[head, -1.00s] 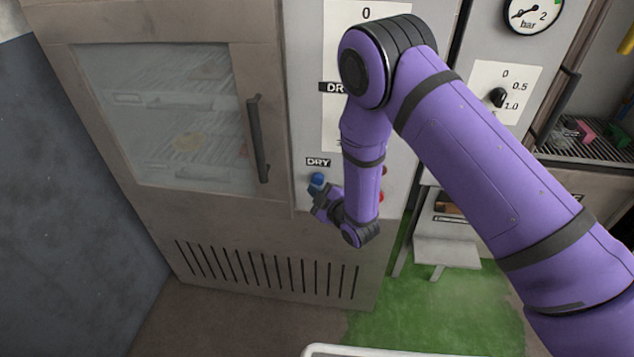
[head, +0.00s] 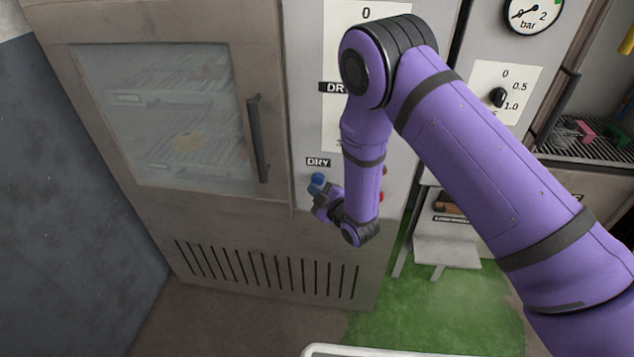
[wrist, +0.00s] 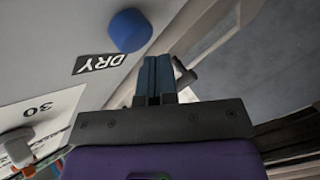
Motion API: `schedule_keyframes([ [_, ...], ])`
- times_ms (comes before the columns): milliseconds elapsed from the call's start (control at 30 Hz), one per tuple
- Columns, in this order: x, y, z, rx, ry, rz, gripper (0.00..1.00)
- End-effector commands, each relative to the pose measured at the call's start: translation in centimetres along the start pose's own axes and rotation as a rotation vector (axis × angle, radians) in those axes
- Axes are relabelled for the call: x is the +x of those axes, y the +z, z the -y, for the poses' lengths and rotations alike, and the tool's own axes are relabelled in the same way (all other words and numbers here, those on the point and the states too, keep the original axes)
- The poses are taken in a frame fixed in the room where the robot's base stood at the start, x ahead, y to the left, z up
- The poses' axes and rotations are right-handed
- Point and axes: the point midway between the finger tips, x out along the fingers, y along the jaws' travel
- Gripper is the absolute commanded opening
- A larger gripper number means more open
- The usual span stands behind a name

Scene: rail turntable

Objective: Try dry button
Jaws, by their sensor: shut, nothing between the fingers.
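The blue dry button (head: 317,179) sits on the grey control panel, just under the black "DRY" label (head: 317,162). In the wrist view the round blue button (wrist: 129,30) stands out from the panel, beside the "DRY" label (wrist: 99,64). My gripper (head: 322,199) is right below the button in the head view. In the wrist view its two dark fingers (wrist: 158,62) are together with nothing between them, and their tips lie to the right of and below the button in the picture. A small gap shows there; the depth between tips and panel is hard to judge.
Left of the panel is a cabinet with a glass door (head: 165,115) and a dark upright handle (head: 258,138). A red button (head: 381,196) is partly hidden behind my arm. A dial knob (head: 498,97) and a gauge (head: 533,14) are at right.

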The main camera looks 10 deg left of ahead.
Motion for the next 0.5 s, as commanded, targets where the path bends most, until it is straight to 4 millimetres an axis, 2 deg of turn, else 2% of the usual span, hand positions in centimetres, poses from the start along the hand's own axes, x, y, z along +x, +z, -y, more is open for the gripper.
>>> schedule_keyframes([
  [500,0.43,0.33,-0.34,0.0,0.0,0.0,0.0],
])
